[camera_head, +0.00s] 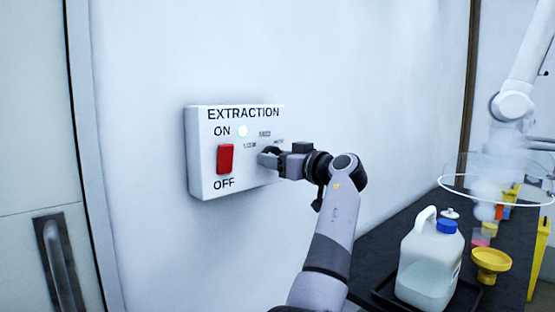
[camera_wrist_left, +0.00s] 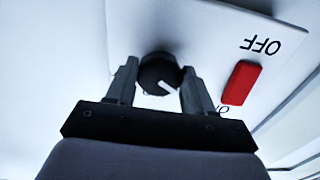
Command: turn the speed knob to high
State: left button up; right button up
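The speed knob (camera_wrist_left: 158,72) is black and round with a white pointer line. In the left wrist view its pointer slants to the lower right, toward the side where LOW is printed on the panel. The knob sits on the white EXTRACTION panel (camera_head: 202,184) on the wall, and in the head view my gripper mostly covers it. My left gripper (camera_head: 269,158) is at the panel's right side. In the left wrist view its fingers (camera_wrist_left: 157,85) stand on both sides of the knob, seemingly touching it. My right gripper is not in view.
A dark bench (camera_head: 385,252) at the right bears a white jug (camera_head: 428,265) with a blue cap and a yellow funnel (camera_head: 490,262). A door handle (camera_head: 62,265) is at lower left.

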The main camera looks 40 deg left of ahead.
pick_arm(q)
jog(key=shift+r, duration=0.1)
jog(key=m+p, duration=0.4)
jog(key=m, duration=0.8)
jog(key=m+p, duration=0.5)
jog(key=m, duration=0.6)
jog(key=shift+s+r+m, duration=0.1)
jog(key=shift+r+m, duration=0.1)
jog(key=shift+m, duration=0.2)
dwell(0.6)
jog(key=o, duration=1)
jog(key=shift+d+f, duration=0.1)
